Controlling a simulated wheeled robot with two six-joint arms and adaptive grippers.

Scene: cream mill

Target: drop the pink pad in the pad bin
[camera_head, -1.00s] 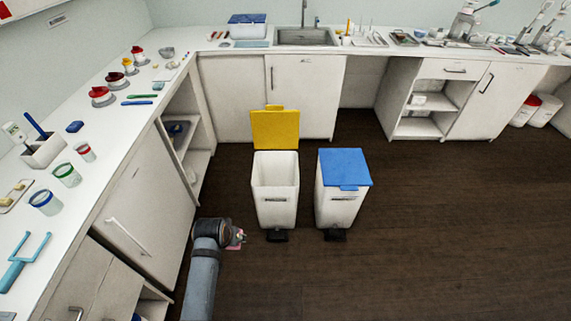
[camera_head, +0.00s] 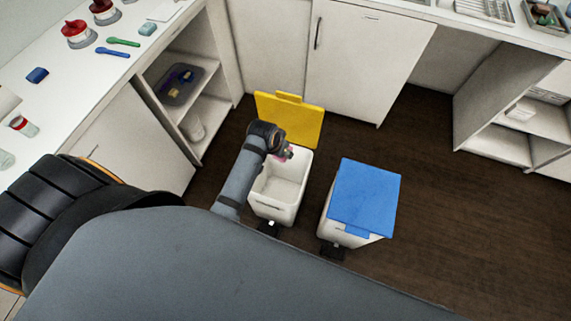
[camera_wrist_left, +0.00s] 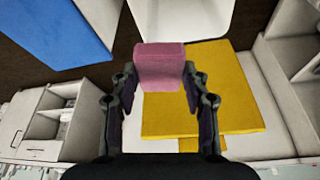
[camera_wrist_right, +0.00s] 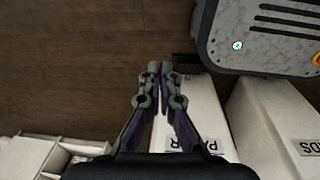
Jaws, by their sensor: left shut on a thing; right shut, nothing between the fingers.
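The pink pad (camera_wrist_left: 160,65) is between the fingers of my left gripper (camera_wrist_left: 158,82), which is shut on it. In the head view the pad (camera_head: 288,153) shows small at the gripper tip, by the rear rim of the open white bin (camera_head: 272,208). The bin's yellow lid (camera_head: 291,120) stands up behind it. In the left wrist view the pad overlaps the yellow lid (camera_wrist_left: 205,95), with the white bin (camera_wrist_left: 190,18) above it in the picture. My right gripper (camera_wrist_right: 160,68) is shut and empty, in front of a bin partly lettered "PA".
A second bin with a shut blue lid (camera_head: 362,198) stands close to the right of the open one. Cabinets (camera_head: 360,55) stand behind the bins, and a counter runs along the left. Dark floor (camera_head: 445,215) is clear to the right.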

